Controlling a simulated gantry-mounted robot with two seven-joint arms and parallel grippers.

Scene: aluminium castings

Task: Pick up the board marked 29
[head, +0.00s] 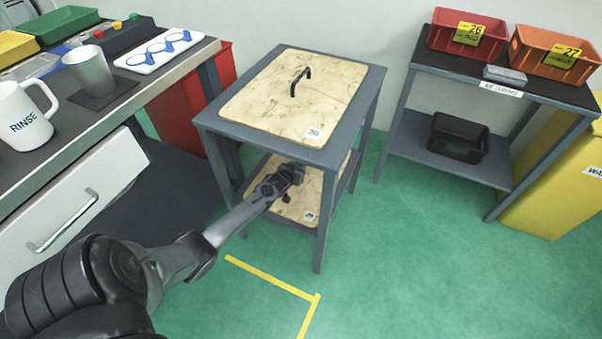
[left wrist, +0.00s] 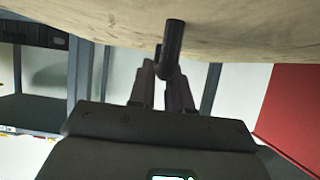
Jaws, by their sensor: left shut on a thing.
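Two pale wooden boards lie on the grey two-tier stand. The upper board (head: 262,95) lies flat on top, with a black handle (head: 298,80) and a white label (head: 313,134). The lower board (head: 318,185) lies on the shelf beneath, partly hidden by the stand top and my arm. It has a white label (head: 309,217); both numbers are too small to read surely. My left gripper (head: 291,176) reaches in over the lower board and is shut on its black handle. The left wrist view shows the handle (left wrist: 172,45) between the fingers, against a wooden board (left wrist: 100,22).
The stand's top (head: 346,139) and legs close in around my left gripper. A bench with a white mug (head: 22,118) and a metal cup (head: 90,72) is at left. A dark table (head: 440,62) with red and orange bins stands at right. Green floor is clear in front.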

